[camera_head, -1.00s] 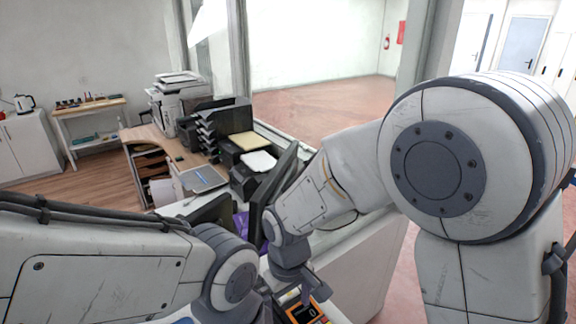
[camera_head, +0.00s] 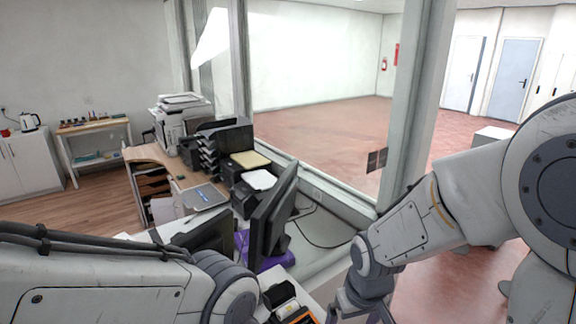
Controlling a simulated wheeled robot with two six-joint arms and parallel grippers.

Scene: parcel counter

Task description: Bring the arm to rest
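My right arm comes in from the right, and its gripper (camera_head: 362,309) hangs at the bottom edge, right of the counter. Its fingertips are cut off by the frame, so I cannot tell whether it is open or shut. My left arm lies low across the left and bottom of the view. Its gripper is out of view beyond the bottom edge.
A dark monitor (camera_head: 268,222) stands on the counter beside a purple item (camera_head: 272,262). An orange and black device (camera_head: 298,315) lies close to my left arm. Red floor is open at right.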

